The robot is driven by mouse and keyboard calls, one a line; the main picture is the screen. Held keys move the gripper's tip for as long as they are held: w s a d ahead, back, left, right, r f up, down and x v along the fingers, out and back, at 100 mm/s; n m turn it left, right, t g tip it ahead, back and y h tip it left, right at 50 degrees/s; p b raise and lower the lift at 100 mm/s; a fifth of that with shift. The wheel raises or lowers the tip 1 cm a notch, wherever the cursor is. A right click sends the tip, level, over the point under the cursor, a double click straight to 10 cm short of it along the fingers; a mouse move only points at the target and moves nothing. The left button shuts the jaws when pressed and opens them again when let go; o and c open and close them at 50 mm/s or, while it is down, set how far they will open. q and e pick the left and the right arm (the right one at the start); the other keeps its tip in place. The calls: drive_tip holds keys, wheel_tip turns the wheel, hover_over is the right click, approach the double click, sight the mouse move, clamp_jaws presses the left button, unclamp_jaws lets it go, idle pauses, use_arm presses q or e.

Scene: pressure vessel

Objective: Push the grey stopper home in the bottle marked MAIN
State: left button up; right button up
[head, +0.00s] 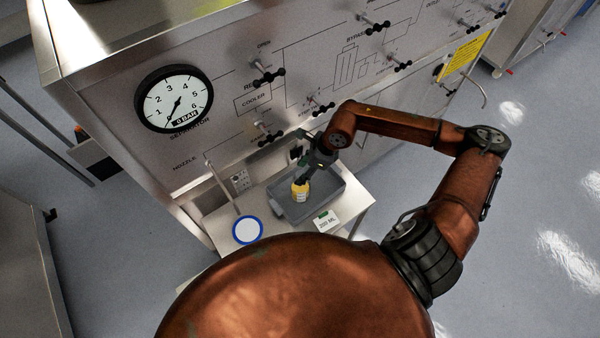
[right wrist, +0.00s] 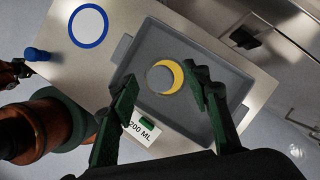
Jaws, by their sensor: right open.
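A yellow bottle (head: 300,192) stands in the grey tray (head: 340,192) on the small bench below the panel. In the right wrist view the bottle shows from above as a yellow crescent (right wrist: 179,76) around a round grey top (right wrist: 159,79), which looks like the stopper. How deep it sits cannot be told. No MAIN marking is readable. My right gripper (right wrist: 161,77) is open, its fingers on either side of the bottle top in this view, apparently above it. In the head view the right gripper (head: 304,176) covers the bottle's top. My left gripper is not clearly seen.
A white disc with a blue rim (head: 247,230) lies left of the tray, near the nozzle pipe (head: 222,185). A 200 ML card (right wrist: 143,130) is at the tray's near side. A blue cylinder (right wrist: 37,54) is by the bench edge. The panel (head: 225,60) with valve handles rises behind.

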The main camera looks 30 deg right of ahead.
drive_tip(key=v, duration=0.9)
drive_tip(key=shift+r, duration=0.3)
drive_tip(key=shift+s+d, duration=0.1)
drive_tip(key=shift+s, duration=0.05)
